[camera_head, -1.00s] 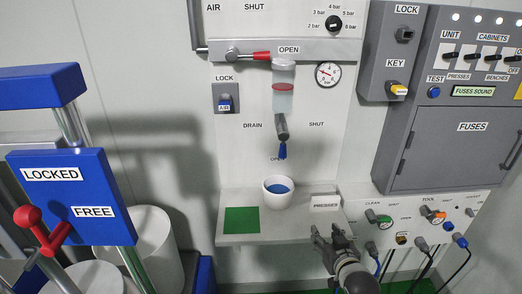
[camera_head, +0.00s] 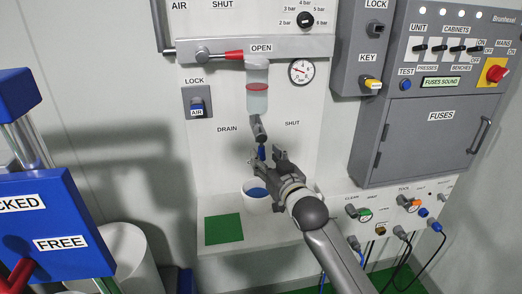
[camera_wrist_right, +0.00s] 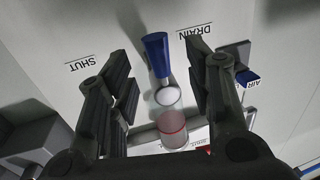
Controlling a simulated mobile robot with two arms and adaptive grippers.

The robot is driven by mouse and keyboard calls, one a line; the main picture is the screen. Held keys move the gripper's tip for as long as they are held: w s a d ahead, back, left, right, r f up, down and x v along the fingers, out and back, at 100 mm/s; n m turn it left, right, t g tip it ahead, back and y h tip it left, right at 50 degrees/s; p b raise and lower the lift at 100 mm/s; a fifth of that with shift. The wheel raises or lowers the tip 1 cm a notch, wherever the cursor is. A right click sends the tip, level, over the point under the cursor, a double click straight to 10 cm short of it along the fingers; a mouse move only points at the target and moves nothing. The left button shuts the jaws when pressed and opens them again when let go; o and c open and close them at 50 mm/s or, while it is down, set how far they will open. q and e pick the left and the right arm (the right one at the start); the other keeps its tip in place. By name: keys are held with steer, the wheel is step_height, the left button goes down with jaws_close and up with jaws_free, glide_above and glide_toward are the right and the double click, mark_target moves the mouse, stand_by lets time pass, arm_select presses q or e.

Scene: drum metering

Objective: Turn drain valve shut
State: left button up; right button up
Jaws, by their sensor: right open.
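The drain valve (camera_head: 257,128) hangs below a clear cylinder with a red ring (camera_head: 257,88). Its blue handle (camera_head: 262,152) points downward, between the DRAIN and SHUT labels (camera_head: 292,123). My right gripper (camera_head: 268,161) is open at the handle's lower end. In the right wrist view the blue handle (camera_wrist_right: 155,48) shows between the spread fingers (camera_wrist_right: 158,75), with visible gaps on both sides. A white cup with blue contents (camera_head: 252,203) stands below, partly hidden by the gripper. My left gripper is not in view.
A shelf (camera_head: 207,242) with a green square (camera_head: 224,229) lies under the valve. A red lever (camera_head: 228,55) and a gauge (camera_head: 301,72) are above. The fuse cabinet (camera_head: 420,135) stands at right, and a blue LOCKED/FREE frame (camera_head: 45,225) at left.

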mark_target(264, 154)
steer(key=shift+x, duration=2.05)
steer(key=c, duration=1)
steer(key=shift+w+d+r+n+g+h+p, duration=0.15)
steer(key=shift+d+r+n+h+p, duration=0.55)
steer(key=shift+n+p, duration=1.9)
steer(key=shift+w+d+r+n+g+h+p, duration=0.15)
steer(key=shift+d+r+n+h+p, duration=0.5)
steer(key=shift+n+p, duration=1.9)
steer(key=shift+w+d+r+n+g+h+p, duration=0.15)
steer(key=shift+d+r+n+h+p, duration=0.55)
steer(key=shift+n+p, duration=1.9)
steer(key=shift+c, duration=0.2)
steer(key=shift+d+r+n, duration=0.15)
steer(key=shift+n, duration=0.1)
steer(key=o, duration=1)
